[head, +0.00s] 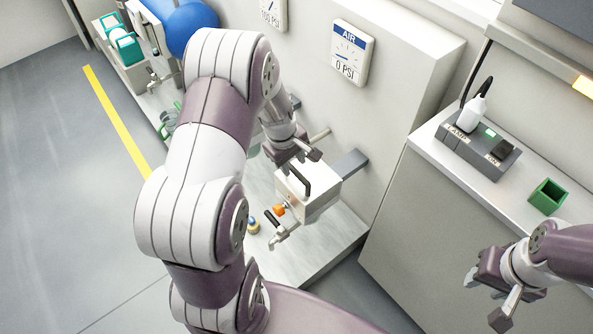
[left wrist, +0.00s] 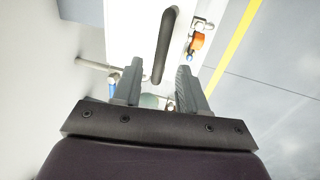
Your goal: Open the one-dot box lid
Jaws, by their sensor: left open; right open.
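A white box (head: 318,201) with a black bar handle (head: 302,180) on top stands on the grey bench against the wall panel. I cannot make out a dot on it. My left gripper (head: 298,156) is open just above the handle. In the left wrist view the black handle (left wrist: 164,48) runs lengthwise, its near end between the left gripper's two fingers (left wrist: 160,88). A gap shows on both sides, so they are not closed on it. My right gripper (head: 486,298) is open and empty at the lower right, away from the box.
An orange knob (head: 279,209) and a metal valve (head: 281,238) with a black lever sit at the box's front. An air gauge (head: 352,52) is on the panel above. Open floor lies left.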

